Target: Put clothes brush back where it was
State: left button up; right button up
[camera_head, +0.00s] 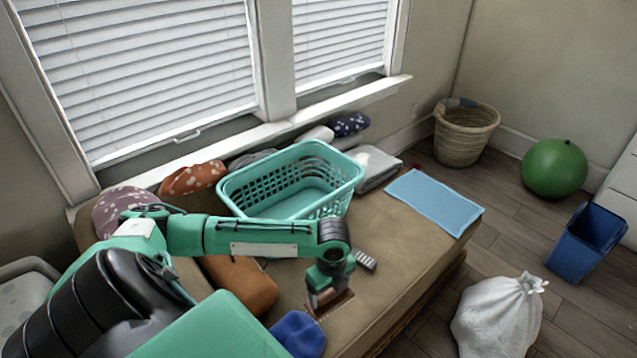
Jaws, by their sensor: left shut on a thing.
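My left gripper (320,299) points down over the front part of the brown cushioned bench (378,262). It is shut on a small brown thing, which looks like the clothes brush (338,303). The brush is at or just above the bench top; I cannot tell whether it touches. The gripper hides part of it. My right gripper is not in view.
A white bag (500,320) and blue bin (585,243) stand on the floor.

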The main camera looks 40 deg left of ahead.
pick_arm(q)
jog(key=a+f+m+b, duration=0.1)
jog(key=f+m+b, duration=0.1)
jog(key=f, duration=0.6)
jog(key=a+f+m+b, duration=0.1)
jog(key=f+m+b, duration=0.2)
jog(key=f, duration=0.6)
jog(key=a+f+m+b, duration=0.2)
jog(key=f+b, duration=0.1)
jog(key=f, duration=0.5)
jog(key=shift+w+a+f+m+b, duration=0.1)
jog(key=shift+w+f+m+b, duration=0.1)
jog(key=shift+m+b, duration=0.15)
jog(key=shift+f, duration=0.35)
jog(key=o, duration=0.9)
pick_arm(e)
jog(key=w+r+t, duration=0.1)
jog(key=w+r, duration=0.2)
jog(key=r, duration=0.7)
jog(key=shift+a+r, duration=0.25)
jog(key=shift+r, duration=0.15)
